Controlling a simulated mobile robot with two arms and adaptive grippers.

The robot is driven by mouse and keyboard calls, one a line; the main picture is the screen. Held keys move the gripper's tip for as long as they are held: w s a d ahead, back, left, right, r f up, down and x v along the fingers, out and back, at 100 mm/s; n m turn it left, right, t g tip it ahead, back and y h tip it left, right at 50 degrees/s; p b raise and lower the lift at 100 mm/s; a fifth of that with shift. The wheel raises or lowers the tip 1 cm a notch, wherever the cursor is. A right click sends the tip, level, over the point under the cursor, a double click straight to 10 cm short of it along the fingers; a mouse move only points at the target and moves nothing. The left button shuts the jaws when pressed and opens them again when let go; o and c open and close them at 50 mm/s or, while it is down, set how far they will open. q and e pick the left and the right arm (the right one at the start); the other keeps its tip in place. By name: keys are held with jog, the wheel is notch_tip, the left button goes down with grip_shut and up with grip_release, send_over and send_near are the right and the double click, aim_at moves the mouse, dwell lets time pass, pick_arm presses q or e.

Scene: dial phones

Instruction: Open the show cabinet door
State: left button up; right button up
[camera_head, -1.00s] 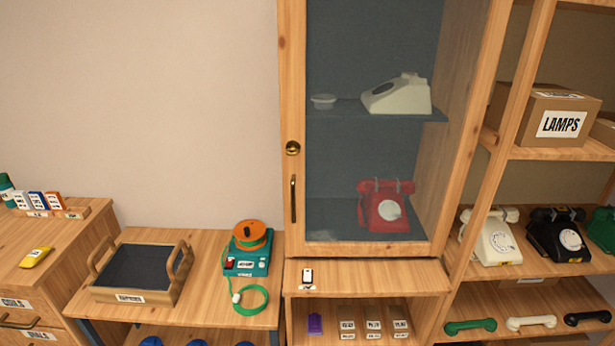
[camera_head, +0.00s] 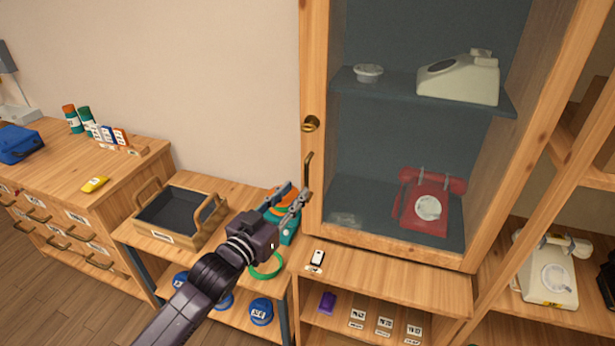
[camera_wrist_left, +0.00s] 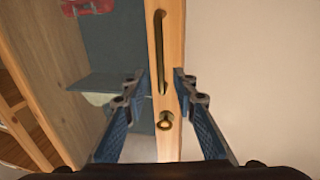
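The show cabinet has a wood-framed glass door (camera_head: 313,178), which is shut. A brass bar handle (camera_head: 308,172) is on the door's left stile, with a round brass lock or knob (camera_head: 311,123) above it. My left gripper (camera_head: 292,196) is open and empty, just left of the handle in the head view. In the left wrist view my left gripper (camera_wrist_left: 160,82) has its fingers spread to either side of the stile, with the handle (camera_wrist_left: 160,50) and the knob (camera_wrist_left: 166,121) between them in the picture. Contact does not show. My right gripper is not in view.
Behind the glass are a red phone (camera_head: 428,200) and a cream phone (camera_head: 458,80). A tray (camera_head: 208,222) and a teal device with an orange reel (camera_head: 290,232) stand on the low table, close below my left gripper. A small white item (camera_head: 317,258) lies below the door.

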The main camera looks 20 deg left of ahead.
aim_at(306, 181)
pick_arm(q)
jog(key=p+x, duration=0.1)
jog(key=x, duration=0.5)
jog(key=shift+w+d+f+p, duration=0.1)
jog(key=shift+w+p, duration=0.2)
jog(key=shift+w, duration=0.15)
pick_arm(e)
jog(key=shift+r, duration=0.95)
pick_arm(q)
grip_shut()
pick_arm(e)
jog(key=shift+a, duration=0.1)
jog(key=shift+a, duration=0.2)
